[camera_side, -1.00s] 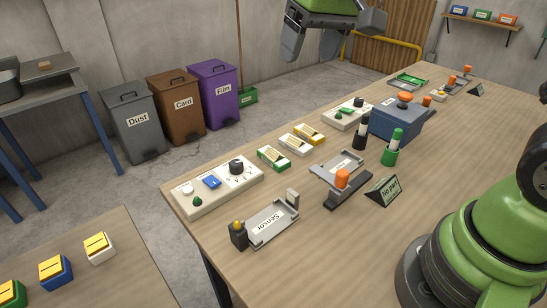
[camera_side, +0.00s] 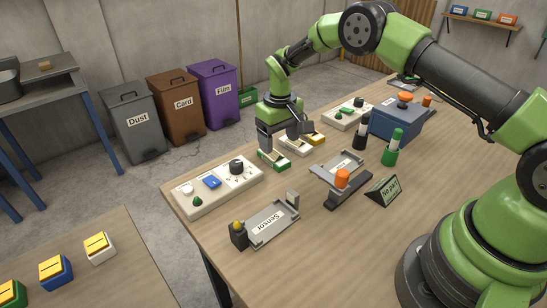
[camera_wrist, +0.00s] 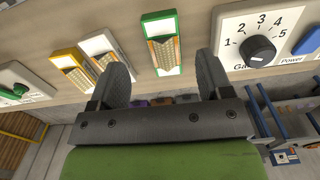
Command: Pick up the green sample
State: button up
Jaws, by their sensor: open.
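The green sample (camera_side: 273,159), a flat piece with a green border and a tan, patterned face, lies on the table. It is the one nearest the control box with the dial. In the wrist view the green sample (camera_wrist: 163,43) lies ahead of the gap between my fingers. My gripper (camera_side: 282,145) is open and empty, pointing down just above and behind the samples. In the wrist view my gripper (camera_wrist: 162,72) shows both fingers spread apart with nothing between them. Its exact height over the sample is hard to tell.
A white sample (camera_side: 296,145) and a yellow sample (camera_side: 315,138) lie close beside the green one. A dial control box (camera_side: 215,187) stands to the left. A sensor tray (camera_side: 271,222) and a second tray (camera_side: 338,170) with an orange knob are nearer the front.

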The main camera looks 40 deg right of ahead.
aim_at(278, 155)
jog(key=f, duration=0.5)
jog(key=shift+a+f, duration=0.15)
jog(key=shift+a, duration=0.05)
jog(key=c, duration=1)
